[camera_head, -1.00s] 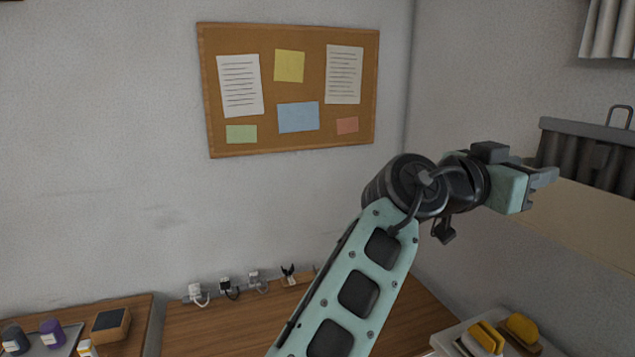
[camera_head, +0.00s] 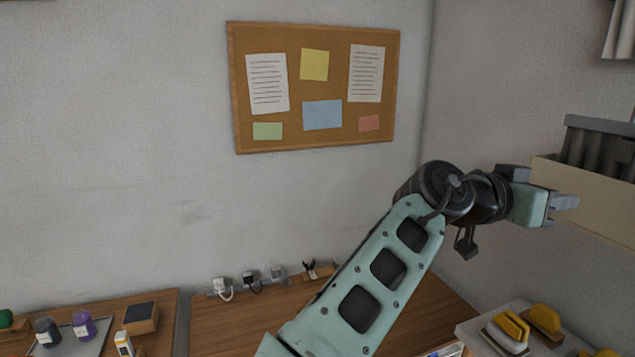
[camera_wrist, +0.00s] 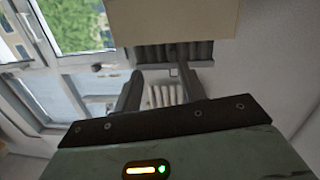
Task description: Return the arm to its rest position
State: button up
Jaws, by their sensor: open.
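My gripper (camera_head: 566,205) is at the right of the head view, raised well above the desk and pointing right. My arm reaches up to it from the bottom middle, bent at a dark joint. In the wrist view, my gripper's two fingers (camera_wrist: 158,85) stand apart with nothing held between them. A pale box-like surface (camera_wrist: 172,20) lies beyond the fingertips in the wrist view. It also shows behind my gripper at the right in the head view.
The wooden desk (camera_head: 225,325) runs below, with plugs (camera_head: 249,278) along its back. A white tray (camera_head: 470,330) with yellow-topped things stands at lower right. A cork board (camera_head: 340,115) hangs on the wall. A window (camera_wrist: 75,25) shows in the wrist view. Open air surrounds most of the arm.

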jog(key=s+d+f+n+g+y+b, duration=0.1)
jog(key=d+f+g+y, duration=0.15)
jog(key=f, duration=0.45)
jog(key=s+d+f+n+g+y, duration=0.1)
jog(key=s+d+f+g, duration=0.15)
jog(key=f, duration=0.45)
jog(key=s+d+f+n+g+y+b, duration=0.1)
jog(key=d+f+y, duration=0.1)
jog(key=d+f, duration=0.35)
jog(key=s+a+f+n+g+y, duration=0.25)
jog(key=s+a+f+y, duration=0.35)
jog(key=f, duration=0.6)
jog(key=s+a+n+y+b, duration=0.1)
jog(key=s+a+n+y, duration=0.15)
jog(key=a, duration=0.45)
jog(key=s+a+n+y+b, duration=0.15)
jog(key=a+n, duration=0.25)
jog(key=a, duration=0.4)
jog(key=s+a+r+n+t+y+b, duration=0.1)
jog(key=s+a+r+n+t, duration=0.3)
jog(key=s+a+r+n, duration=0.2)
notch_tip(320, 180, up, 4)
jog(key=a+n, duration=0.2)
jog(key=n, duration=0.1)
jog(key=shift+s+a+f, duration=0.15)
jog(key=shift+s+a, duration=0.25)
